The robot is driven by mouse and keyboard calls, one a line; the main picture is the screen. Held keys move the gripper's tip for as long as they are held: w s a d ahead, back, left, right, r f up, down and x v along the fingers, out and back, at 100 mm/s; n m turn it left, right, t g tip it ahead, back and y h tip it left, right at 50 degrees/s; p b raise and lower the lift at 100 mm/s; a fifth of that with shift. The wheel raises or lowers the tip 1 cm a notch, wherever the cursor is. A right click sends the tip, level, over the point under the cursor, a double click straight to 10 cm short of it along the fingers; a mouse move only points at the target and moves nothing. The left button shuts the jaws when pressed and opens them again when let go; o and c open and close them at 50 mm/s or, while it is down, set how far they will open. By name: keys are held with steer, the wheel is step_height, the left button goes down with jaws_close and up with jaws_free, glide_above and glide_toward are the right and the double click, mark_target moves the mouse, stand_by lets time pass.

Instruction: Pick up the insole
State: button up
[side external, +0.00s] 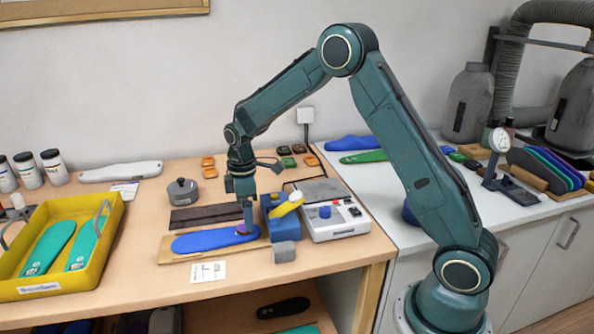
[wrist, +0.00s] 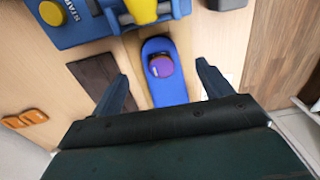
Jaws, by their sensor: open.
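A blue insole (side external: 205,241) lies flat on a light wooden board (side external: 172,257) on the bench. My gripper (side external: 247,226) points down at the right end of the insole, by the blue device. In the wrist view my gripper (wrist: 163,72) is open, one finger on each side of the insole with space between. I cannot tell how high the fingertips are above the board.
A blue device with a yellow lever (side external: 288,204) stands close right of the insole, beside a white control box (side external: 335,224). A dark strip (side external: 205,216) lies behind the insole. A yellow tray (side external: 60,287) with teal insoles is at left. A paper label (side external: 208,272) lies in front.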

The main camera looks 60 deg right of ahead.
steer(key=shift+f, duration=2.6)
steer(key=c, duration=1.1)
